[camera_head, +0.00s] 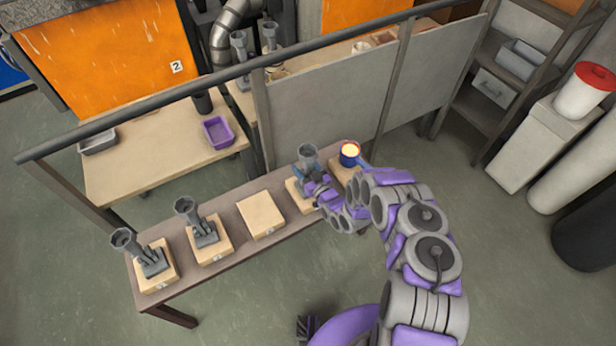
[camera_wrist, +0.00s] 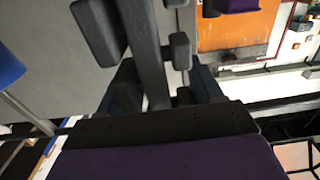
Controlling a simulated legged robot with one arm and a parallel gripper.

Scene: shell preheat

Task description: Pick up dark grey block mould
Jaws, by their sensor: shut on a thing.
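A dark grey block mould (camera_head: 307,158) with a funnel-like cup stands at the right part of the narrow bench (camera_head: 175,285), over a pale wooden block (camera_head: 293,193). My gripper (camera_head: 320,187) is at this mould and shut on it. In the wrist view, dark grey parts of the mould (camera_wrist: 148,55) run up between my gripper's fingers (camera_wrist: 160,90). My gripper hides the mould's lower part in the head view, so I cannot tell whether it touches the block. Two similar moulds (camera_head: 203,228) (camera_head: 150,262) stand on wooden blocks further left.
A blue ladle (camera_head: 349,160) with glowing contents is close to the right of my gripper. An empty wooden block (camera_head: 260,215) lies left of the held mould. A grey panel and dark rail (camera_head: 330,100) stand behind the bench. Open floor lies in front.

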